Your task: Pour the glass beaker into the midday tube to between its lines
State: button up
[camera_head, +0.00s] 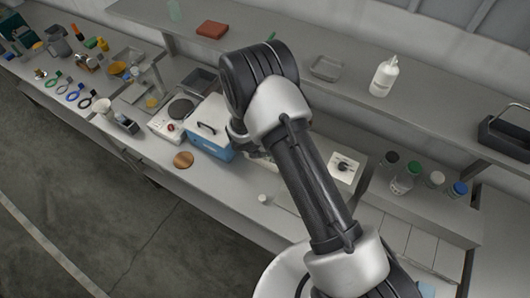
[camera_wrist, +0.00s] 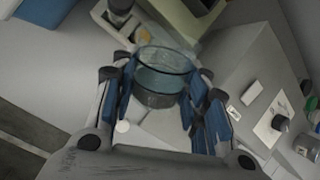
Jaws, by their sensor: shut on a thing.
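In the wrist view the clear glass beaker (camera_wrist: 163,77) sits between the blue-padded fingers of my gripper (camera_wrist: 160,92), which is shut on it. The beaker's open rim faces the camera. Its glass looks bluish, and I cannot tell the liquid level. A dark round object shows behind or through its lower part. In the head view my arm hides the gripper and the beaker. I cannot pick out the midday tube or its lines in either view.
A blue box with a white lid (camera_head: 210,128), a hot plate (camera_head: 180,110) and a cork disc (camera_head: 183,160) stand left of my arm. A shelf (camera_head: 285,62) runs behind.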

jog(key=shift+s+f+t+b, duration=0.15)
jog(key=shift+t+b, duration=0.6)
jog(key=shift+b, duration=3.65)
jog(key=shift+s+t+b, duration=0.1)
jog(key=shift+t+b, duration=0.65)
jog(key=shift+b, duration=3.65)
jog(key=t+b, duration=0.1)
jog(key=b, duration=0.6)
jog(key=shift+m+t, duration=0.4)
jog(key=t+b, duration=0.1)
jog(key=b, duration=0.4)
jog(key=t+b, duration=0.2)
jog(key=b, duration=0.3)
jog(key=shift+w+f+m+h, duration=0.15)
jog(key=shift+f+m+h, duration=0.15)
jog(key=shift+f, duration=0.1)
jog(key=shift+b, duration=0.5)
jog(key=shift+t, duration=0.3)
jog(key=shift+w+r+t, duration=0.15)
jog(key=shift+w+t, duration=0.1)
jog(key=shift+t, duration=0.65)
jog(key=shift+w+r+m+t+h, duration=0.25)
jog(key=shift+r+t, duration=0.15)
jog(key=shift+t, duration=0.15)
jog(key=shift+w+r+m+t+h, duration=0.15)
jog(key=shift+r+m+t, duration=0.15)
jog(key=shift+t, duration=0.25)
